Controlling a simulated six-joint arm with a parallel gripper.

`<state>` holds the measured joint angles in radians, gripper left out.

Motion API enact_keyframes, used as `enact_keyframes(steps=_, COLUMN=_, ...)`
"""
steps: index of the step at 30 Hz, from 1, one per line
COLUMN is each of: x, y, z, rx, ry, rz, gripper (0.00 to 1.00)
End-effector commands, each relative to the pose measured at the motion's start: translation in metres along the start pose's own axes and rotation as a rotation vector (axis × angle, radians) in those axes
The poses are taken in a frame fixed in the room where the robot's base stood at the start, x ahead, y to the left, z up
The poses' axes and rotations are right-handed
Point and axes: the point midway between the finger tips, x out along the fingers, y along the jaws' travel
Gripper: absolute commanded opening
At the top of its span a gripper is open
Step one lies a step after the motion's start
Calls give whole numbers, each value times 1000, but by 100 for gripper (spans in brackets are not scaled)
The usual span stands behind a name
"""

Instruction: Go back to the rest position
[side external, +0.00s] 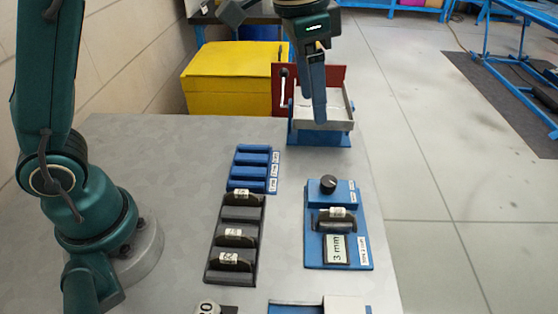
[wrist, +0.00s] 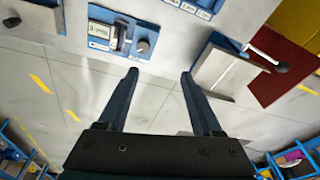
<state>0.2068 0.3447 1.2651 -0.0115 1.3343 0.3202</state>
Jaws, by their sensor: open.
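My gripper (side external: 319,118) points down over the far end of the grey table, in front of the tray on a blue base in the side view. In the wrist view, its two dark fingers (wrist: 160,72) stand wide apart with nothing between them. No held object shows. No marker for a rest position can be seen.
A grey tray (side external: 340,110) with a red panel (side external: 283,100) and a crank stands at the table's far edge. A blue fixture labelled 3 mm (side external: 360,252), a dark slotted rack (side external: 216,262) and a blue rack (side external: 250,170) lie nearer. A yellow box (side external: 225,85) stands behind.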

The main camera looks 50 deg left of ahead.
Motion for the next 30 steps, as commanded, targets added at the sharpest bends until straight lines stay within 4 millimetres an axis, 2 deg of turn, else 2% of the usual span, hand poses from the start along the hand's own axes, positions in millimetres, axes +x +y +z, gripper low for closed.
enact_keyframes(steps=1, x=-15, y=-3, z=10, rx=-28, ry=29, rz=-14, gripper=67)
enact_keyframes(steps=6, x=-44, y=-7, z=46, rx=-119, ry=107, rz=-54, gripper=67)
enact_keyframes(steps=12, x=-57, y=-3, z=93, rx=-236, ry=191, rz=-97, gripper=67)
enact_keyframes(steps=17, x=-50, y=6, z=132, rx=-335, ry=252, rz=-126, gripper=67)
enact_keyframes(steps=21, x=-32, y=14, z=160, rx=-415, ry=282, rz=-139, gripper=67)
enact_keyframes(steps=27, x=-6, y=22, z=179, rx=-481, ry=267, rz=-129, gripper=67)
enact_keyframes(steps=30, x=-4, y=21, z=178, rx=-505, ry=279, rz=-128, gripper=67)
